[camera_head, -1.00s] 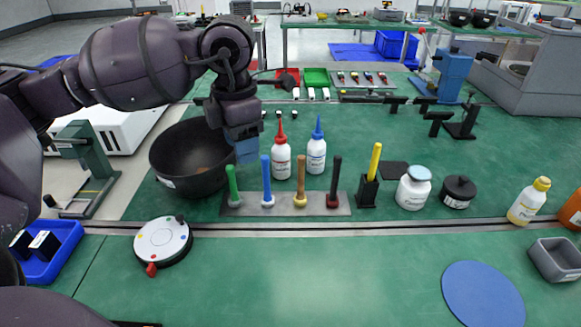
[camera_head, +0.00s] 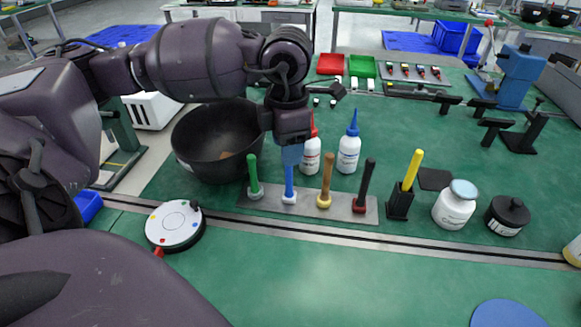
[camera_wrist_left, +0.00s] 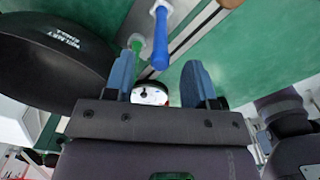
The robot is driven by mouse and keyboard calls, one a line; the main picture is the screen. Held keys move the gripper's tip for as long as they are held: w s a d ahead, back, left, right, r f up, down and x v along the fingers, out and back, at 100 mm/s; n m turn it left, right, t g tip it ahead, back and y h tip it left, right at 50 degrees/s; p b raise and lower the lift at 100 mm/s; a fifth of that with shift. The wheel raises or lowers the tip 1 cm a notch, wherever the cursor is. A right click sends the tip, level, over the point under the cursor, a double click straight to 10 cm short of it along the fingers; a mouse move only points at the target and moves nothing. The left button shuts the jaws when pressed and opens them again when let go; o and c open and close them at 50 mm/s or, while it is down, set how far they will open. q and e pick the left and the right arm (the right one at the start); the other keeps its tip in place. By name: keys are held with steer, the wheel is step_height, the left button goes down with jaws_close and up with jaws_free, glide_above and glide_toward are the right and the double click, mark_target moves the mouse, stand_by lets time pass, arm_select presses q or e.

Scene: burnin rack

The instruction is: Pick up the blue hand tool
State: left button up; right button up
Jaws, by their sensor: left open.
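The blue hand tool (camera_head: 289,181) stands upright in a grey rack (camera_head: 262,200), between a green tool (camera_head: 253,176) and a tan one (camera_head: 326,181). My left gripper (camera_head: 292,156) points down just above the blue tool, its blue fingers overlapping the handle's top in the head view. In the left wrist view, the blue handle (camera_wrist_left: 163,38) reaches into the gap between the open, empty fingers (camera_wrist_left: 159,72). Neither finger visibly touches it. My right gripper is not in view.
A black bowl (camera_head: 205,150) stands close left of the gripper. Red-tipped (camera_head: 311,157) and blue-tipped (camera_head: 348,154) bottles stand behind the rack. A dark-red-based tool (camera_head: 366,186) and a yellow-handled tool (camera_head: 412,170) stand to the right. A white dial (camera_head: 173,226) sits front left.

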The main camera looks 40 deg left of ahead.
arm_select(q)
steer(key=b, duration=0.1)
glide_above(289, 190)
steer(key=f, duration=0.4)
steer(key=shift+w+a+f, duration=0.25)
steer(key=shift+w+f, duration=0.1)
steer(key=shift+f, duration=0.15)
steer(key=c, duration=0.7)
steer(key=shift+c, duration=1)
jaws_close()
step_height(289, 190, up, 20)
steer(key=p, duration=0.3)
